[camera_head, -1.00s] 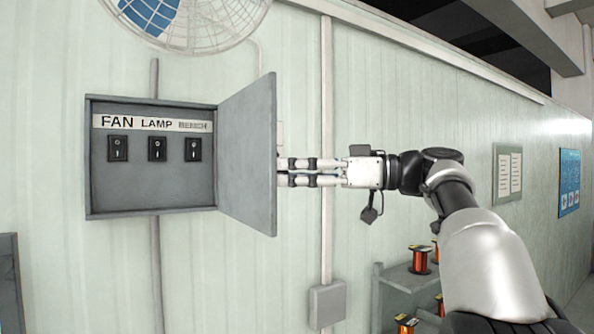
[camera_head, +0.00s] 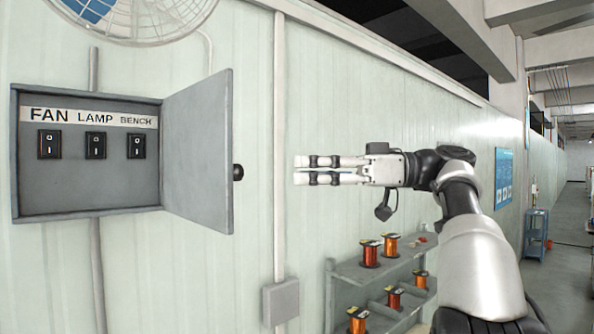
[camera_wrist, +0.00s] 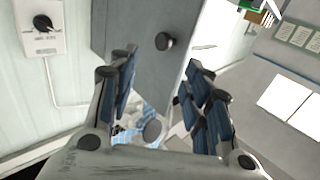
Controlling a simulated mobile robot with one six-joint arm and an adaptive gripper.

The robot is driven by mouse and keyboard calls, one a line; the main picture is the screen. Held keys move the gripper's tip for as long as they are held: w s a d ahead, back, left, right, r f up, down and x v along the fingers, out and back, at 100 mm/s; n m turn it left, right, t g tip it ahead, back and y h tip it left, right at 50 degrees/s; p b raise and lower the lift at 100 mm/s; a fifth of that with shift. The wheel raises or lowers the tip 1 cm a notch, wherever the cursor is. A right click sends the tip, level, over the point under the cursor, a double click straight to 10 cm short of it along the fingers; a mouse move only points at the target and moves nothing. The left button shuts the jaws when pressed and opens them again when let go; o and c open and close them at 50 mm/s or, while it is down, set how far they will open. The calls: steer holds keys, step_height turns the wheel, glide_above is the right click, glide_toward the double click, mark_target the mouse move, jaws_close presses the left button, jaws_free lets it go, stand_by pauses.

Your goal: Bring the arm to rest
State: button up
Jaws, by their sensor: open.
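My gripper (camera_head: 300,169) is held out to the left from my arm, to the right of the open switch box door (camera_head: 198,150). A gap of wall shows between the fingertips and the door's black knob (camera_head: 238,172). In the wrist view my gripper (camera_wrist: 160,78) has its two fingers spread with nothing between them. The door (camera_wrist: 135,40) and its round knob (camera_wrist: 164,41) lie beyond the fingers there. The grey switch box (camera_head: 88,200) holds switches under the labels FAN, LAMP and BENCH.
A shelf (camera_head: 350,270) with several copper wire spools (camera_head: 370,254) stands below my arm. A conduit (camera_head: 279,130) runs down the wall to a small box (camera_head: 281,302). A fan (camera_head: 140,20) hangs above. An aisle (camera_head: 572,230) opens at the far right.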

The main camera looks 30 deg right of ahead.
stand_by(0.4)
steer(key=w+a+f+m+h+b, duration=0.2)
steer(key=a+f+m+b, duration=0.25)
steer(key=f, duration=0.45)
steer(key=w+a+f+m+g+h+b, duration=0.1)
steer(key=w+a+f+m+h+b, duration=0.15)
steer(key=a+f, duration=0.4)
steer(key=w+a+f+m+h+b, duration=0.2)
steer(key=a+f+m+b, duration=0.15)
steer(key=f, duration=0.65)
steer(key=s+a+f+g+h+b, duration=0.1)
steer(key=s+f+b, duration=0.3)
steer(key=s+f, duration=0.5)
steer(key=s+a+f+g+h+b, duration=0.1)
steer(key=s+f+h+b, duration=0.3)
steer(key=s+f, duration=0.6)
steer(key=s+a+f+g+h+b, duration=0.2)
steer(key=s+f+b, duration=0.4)
steer(key=f, duration=1.7)
steer(key=s+h, duration=0.1)
steer(key=s, duration=0.3)
steer(key=shift+f+m, duration=0.35)
steer(key=shift+a+h, duration=0.1)
steer(key=shift+h, duration=0.15)
